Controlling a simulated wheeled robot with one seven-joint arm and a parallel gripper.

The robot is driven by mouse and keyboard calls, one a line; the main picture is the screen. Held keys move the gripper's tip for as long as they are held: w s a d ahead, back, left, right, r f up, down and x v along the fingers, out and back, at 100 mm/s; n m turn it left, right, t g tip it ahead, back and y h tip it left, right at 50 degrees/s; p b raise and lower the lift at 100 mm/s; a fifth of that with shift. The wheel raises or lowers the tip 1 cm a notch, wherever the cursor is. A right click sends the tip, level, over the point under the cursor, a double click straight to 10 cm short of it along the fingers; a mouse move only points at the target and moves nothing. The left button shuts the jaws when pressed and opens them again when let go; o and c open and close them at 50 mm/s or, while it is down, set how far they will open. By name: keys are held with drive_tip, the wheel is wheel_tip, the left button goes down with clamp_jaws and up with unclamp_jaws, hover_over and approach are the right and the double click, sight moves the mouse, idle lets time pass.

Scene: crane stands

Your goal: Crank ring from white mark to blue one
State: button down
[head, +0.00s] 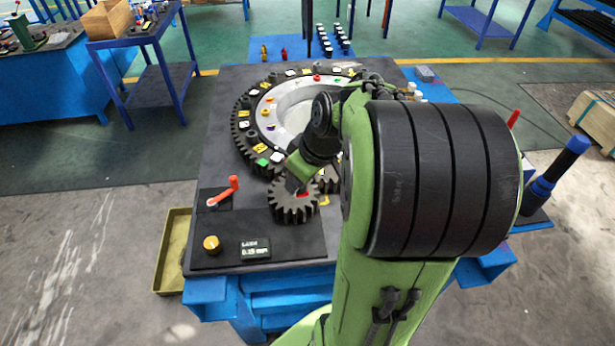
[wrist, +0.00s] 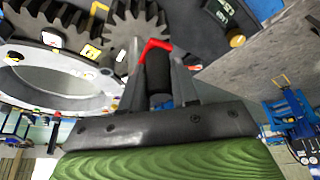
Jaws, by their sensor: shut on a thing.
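The large dark toothed ring (head: 243,135) lies flat on the bench around a pale metal disc. It carries white, yellow and green tags, including a white one (head: 277,157) and a green one (head: 262,162) near my arm. I cannot make out a blue mark; my arm hides the ring's right side. A small pinion gear (head: 293,208) stands at the ring's near edge, with the red crank arm (wrist: 154,46) over it. My gripper (wrist: 158,75) is shut on the crank's dark upright grip (wrist: 157,84). In the head view my gripper (head: 296,183) is above the pinion, partly hidden.
A red lever (head: 225,191), an orange knob (head: 211,244) and a small display (head: 255,249) sit left of the pinion. A yellow tray (head: 172,250) lies on the floor at the left. A blue-and-black post (head: 558,165) stands right of my arm.

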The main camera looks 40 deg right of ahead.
drive_tip(key=shift+w+a+r, duration=0.1)
drive_tip(key=shift+w+a, duration=0.15)
drive_tip(key=shift+a, duration=0.2)
idle(0.3)
drive_tip(key=c, duration=1.2)
unclamp_jaws()
drive_tip(key=o, duration=0.3)
drive_tip(key=shift+w, duration=0.2)
drive_tip(key=shift+s, duration=0.15)
drive_tip(key=shift+d+r, duration=0.1)
drive_tip(key=shift+r, duration=0.1)
drive_tip(key=p+v, duration=0.4)
drive_tip(key=v, duration=1.1)
drive_tip(key=shift+s, duration=0.1)
